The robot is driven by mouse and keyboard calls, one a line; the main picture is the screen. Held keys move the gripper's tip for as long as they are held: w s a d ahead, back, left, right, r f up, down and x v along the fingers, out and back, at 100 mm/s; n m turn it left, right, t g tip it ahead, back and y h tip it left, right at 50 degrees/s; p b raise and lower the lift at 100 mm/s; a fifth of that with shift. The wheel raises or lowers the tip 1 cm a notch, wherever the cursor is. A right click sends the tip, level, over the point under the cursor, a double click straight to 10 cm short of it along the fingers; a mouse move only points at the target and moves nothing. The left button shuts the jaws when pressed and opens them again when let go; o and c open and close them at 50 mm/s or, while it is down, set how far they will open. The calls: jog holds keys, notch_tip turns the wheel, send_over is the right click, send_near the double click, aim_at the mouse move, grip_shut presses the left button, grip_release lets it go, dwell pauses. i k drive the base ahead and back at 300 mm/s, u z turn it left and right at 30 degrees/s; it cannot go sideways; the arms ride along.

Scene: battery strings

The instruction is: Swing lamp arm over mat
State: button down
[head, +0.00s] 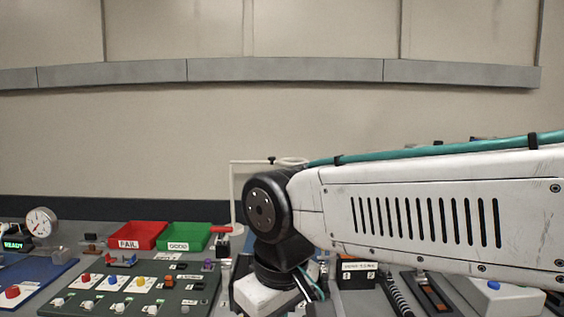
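A thin cream lamp stand (234,195) rises behind my arm's elbow joint. Its lamp arm (252,161) runs level to the right from the top of the post, with a dark knob on it. A pale ring-shaped lamp head (291,161) is at its right end, partly behind my arm. A blue mat (58,274) lies at the lower left, cut off by the frame edge. I cannot tell whether it is the task's mat. My white arm comes in from the right and bends downward at a dark joint. My gripper's fingers do not show.
A red FAIL bin (143,229) and a green GOOD bin (190,231) stand at the back left. A dark green board (110,302) with coloured knobs lies in front. A round dial gauge (41,222) stands at far left. A white box with a blue button (496,297) is at lower right.

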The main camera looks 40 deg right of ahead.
aim_at(284, 162)
jog(key=k, duration=0.55)
jog(key=u, duration=0.7)
jog(key=i, duration=1.2)
jog(key=z, duration=0.8)
jog(key=i, duration=0.45)
jog(key=z, duration=0.55)
